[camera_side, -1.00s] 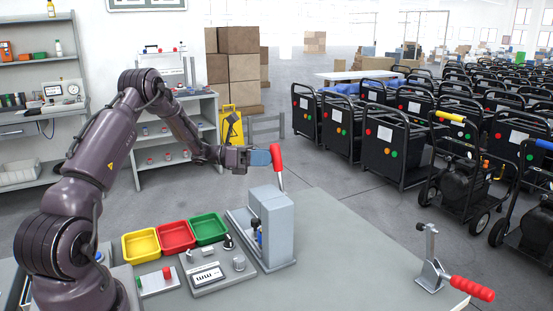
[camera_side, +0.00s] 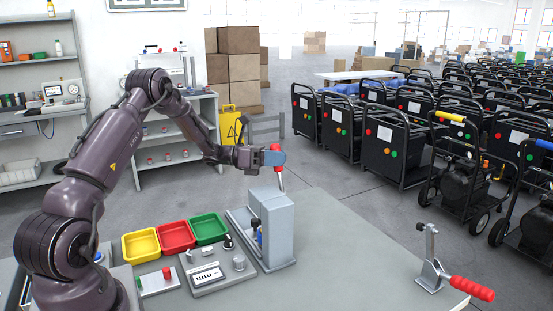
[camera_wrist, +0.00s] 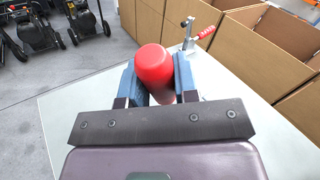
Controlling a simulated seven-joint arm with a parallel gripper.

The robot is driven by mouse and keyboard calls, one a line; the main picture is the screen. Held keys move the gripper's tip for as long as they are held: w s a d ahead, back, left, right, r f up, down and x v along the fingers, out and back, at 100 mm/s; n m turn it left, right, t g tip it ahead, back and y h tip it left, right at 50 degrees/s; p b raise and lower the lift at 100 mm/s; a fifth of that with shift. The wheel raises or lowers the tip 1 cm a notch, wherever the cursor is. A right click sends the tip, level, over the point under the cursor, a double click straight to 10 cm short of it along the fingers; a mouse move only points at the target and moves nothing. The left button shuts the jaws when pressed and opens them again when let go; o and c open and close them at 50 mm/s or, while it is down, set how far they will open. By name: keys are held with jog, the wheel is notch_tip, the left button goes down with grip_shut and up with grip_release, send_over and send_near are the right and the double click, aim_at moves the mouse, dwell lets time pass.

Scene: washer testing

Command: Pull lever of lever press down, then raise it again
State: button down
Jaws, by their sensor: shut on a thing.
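The lever press (camera_side: 272,228) is a grey block on a base plate on the table. Its lever has a red handle (camera_side: 276,149) and stands nearly upright above the block. My gripper (camera_side: 273,159) is shut on the red handle at the top of the lever. In the wrist view the red handle (camera_wrist: 154,72) sits between the two blue fingers of my gripper (camera_wrist: 155,85). Most of the press is hidden in the wrist view behind the handle and my gripper.
Yellow (camera_side: 141,245), red (camera_side: 176,237) and green (camera_side: 209,228) trays stand left of the press. A control box with a display (camera_side: 213,275) lies in front of them. A toggle clamp with a red handle (camera_side: 471,288) sits at the table's right. The table between is clear.

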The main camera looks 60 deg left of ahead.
jog(key=d+m, duration=0.1)
jog(key=d+m+g+y, duration=0.1)
jog(key=shift+d+r+y, duration=0.3)
jog(key=shift+d, duration=0.05)
jog(key=shift+d+f+m+g, duration=0.1)
jog(key=shift+d+m+g, duration=0.3)
jog(key=shift+m, duration=0.2)
jog(key=c, duration=0.9)
grip_release()
jog(key=shift+o, duration=0.2)
jog(key=v, duration=1.3)
jog(key=shift+d, duration=0.15)
